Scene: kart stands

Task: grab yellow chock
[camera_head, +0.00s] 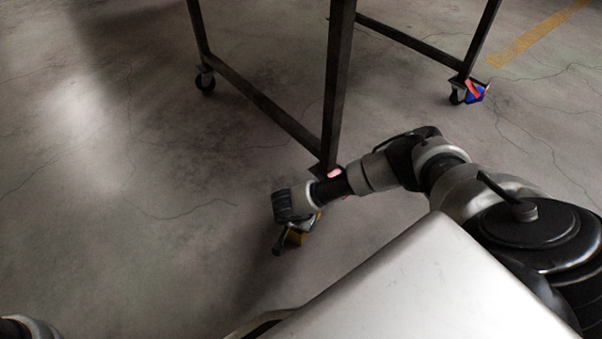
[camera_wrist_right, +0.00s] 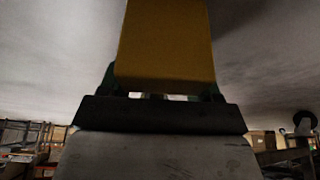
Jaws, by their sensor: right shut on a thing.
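The yellow chock (camera_head: 296,237) shows beneath my right wrist in the head view, partly hidden by the gripper. In the right wrist view the yellow chock (camera_wrist_right: 165,45) fills the top middle, between the jaws. My right gripper (camera_head: 290,242) is shut on it, low near the floor, in front of the cart stand's near leg. Whether the chock touches the floor I cannot tell. My left gripper is not in view; only a piece of my left arm shows at the bottom left corner.
A dark metal cart stand (camera_head: 338,90) stands over the floor, its near leg right behind my right forearm. A caster (camera_head: 205,81) is at the left leg. Blue and red chocks (camera_head: 474,92) sit by the right caster. The floor (camera_head: 110,230) at left is clear.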

